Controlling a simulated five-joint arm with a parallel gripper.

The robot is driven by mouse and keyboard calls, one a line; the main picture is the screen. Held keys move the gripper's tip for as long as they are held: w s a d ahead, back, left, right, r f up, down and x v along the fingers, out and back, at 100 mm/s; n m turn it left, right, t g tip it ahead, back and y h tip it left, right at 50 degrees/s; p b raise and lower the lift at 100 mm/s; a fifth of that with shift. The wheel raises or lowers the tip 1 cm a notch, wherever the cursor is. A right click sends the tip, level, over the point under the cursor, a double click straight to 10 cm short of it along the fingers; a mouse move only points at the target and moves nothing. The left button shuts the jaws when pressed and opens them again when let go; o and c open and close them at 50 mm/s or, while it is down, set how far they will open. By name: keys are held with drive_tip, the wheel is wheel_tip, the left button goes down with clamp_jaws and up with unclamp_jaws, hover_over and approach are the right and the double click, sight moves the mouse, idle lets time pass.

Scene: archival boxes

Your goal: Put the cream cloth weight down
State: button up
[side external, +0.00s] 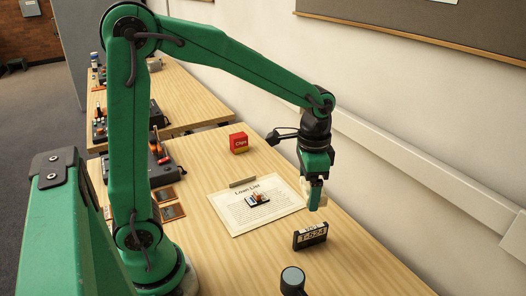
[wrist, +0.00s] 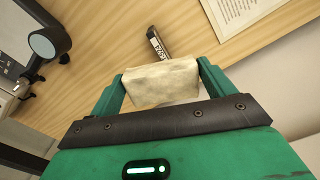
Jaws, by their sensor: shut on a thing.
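The cream cloth weight (wrist: 162,82) is a small pale pillow-shaped block, held between the two fingers of my gripper (wrist: 158,84) in the wrist view. In the side external view my gripper (side external: 315,190) points down over the right part of the wooden table, shut on the weight (side external: 310,188), which is partly hidden by the green fingers. The weight appears held above the table, apart from it. A black cassette-like block with a white label (side external: 310,236) stands on the table just in front of my gripper; part of it shows past the weight in the wrist view (wrist: 157,43).
A "Loan List" sheet (side external: 240,220) lies left of my gripper, with a small object (side external: 258,199) on it and a grey bar (side external: 242,183) at its top edge. A red box (side external: 238,143) stands behind. A round-headed device (side external: 292,279) is at the front. The wall is close on the right.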

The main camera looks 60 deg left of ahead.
drive_tip(key=s+d+f+m, duration=0.3)
drive_tip(key=s+m, duration=0.3)
drive_tip(key=s+d+f+m, duration=0.3)
drive_tip(key=s+m, duration=0.3)
drive_tip(key=m, duration=0.1)
hover_over(269, 283)
drive_tip(key=shift+w+f, duration=0.1)
drive_tip(key=shift+f, duration=3.05)
drive_tip(key=shift+f, duration=0.1)
drive_tip(key=shift+f, duration=1.95)
drive_tip(key=shift+f, duration=0.1)
drive_tip(key=o, duration=1.3)
